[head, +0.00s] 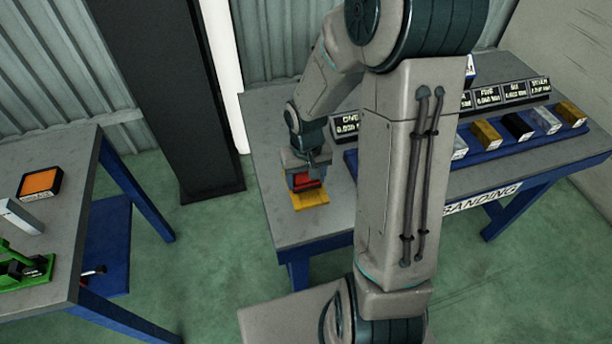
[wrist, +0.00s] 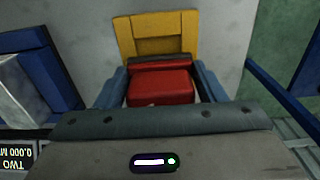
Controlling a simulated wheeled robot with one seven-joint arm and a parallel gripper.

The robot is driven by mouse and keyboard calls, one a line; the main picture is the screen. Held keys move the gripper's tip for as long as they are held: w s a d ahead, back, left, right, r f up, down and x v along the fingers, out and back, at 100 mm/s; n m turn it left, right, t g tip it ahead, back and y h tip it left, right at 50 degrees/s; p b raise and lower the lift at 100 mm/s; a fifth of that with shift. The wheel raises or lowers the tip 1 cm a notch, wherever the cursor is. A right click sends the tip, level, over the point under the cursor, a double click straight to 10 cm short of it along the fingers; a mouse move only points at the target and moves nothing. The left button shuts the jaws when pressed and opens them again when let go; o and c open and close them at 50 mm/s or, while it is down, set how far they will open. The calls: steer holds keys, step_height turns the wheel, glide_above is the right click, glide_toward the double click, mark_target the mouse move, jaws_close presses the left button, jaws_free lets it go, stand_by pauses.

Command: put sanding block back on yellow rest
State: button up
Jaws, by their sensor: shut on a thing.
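The sanding block (wrist: 160,88) is red with a dark strip along one edge. My gripper (wrist: 160,90) is shut on it, with a blue-grey finger on each side in the wrist view. The yellow rest (wrist: 155,28) lies on the grey table right by the block, and the block covers part of it. In the head view the red block (head: 308,182) is under my gripper (head: 306,180), over or on the yellow rest (head: 310,199). I cannot tell whether the block touches the rest. The block's underside is hidden.
A blue tray (head: 490,143) with several coloured blocks stands on the sanding table (head: 272,140), with label signs (head: 488,97) behind it. My arm hides part of the tray. Another table (head: 60,200) at left holds an orange-topped block (head: 40,183) and a green tool (head: 22,265).

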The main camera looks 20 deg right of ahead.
steer(key=o, duration=1.1)
steer(key=shift+r, duration=0.1)
step_height(320, 180, up, 12)
steer(key=p, duration=0.2)
steer(key=shift+s+r+t, duration=0.5)
steer(key=shift+s+r, duration=0.8)
steer(key=shift+s, duration=0.9)
steer(key=shift+s+r+t, duration=0.5)
steer(key=shift+s+r, duration=0.75)
steer(key=shift+s, duration=0.95)
steer(key=shift+s+r+t, duration=0.5)
steer(key=shift+s+r, duration=0.8)
steer(key=shift+s, duration=0.9)
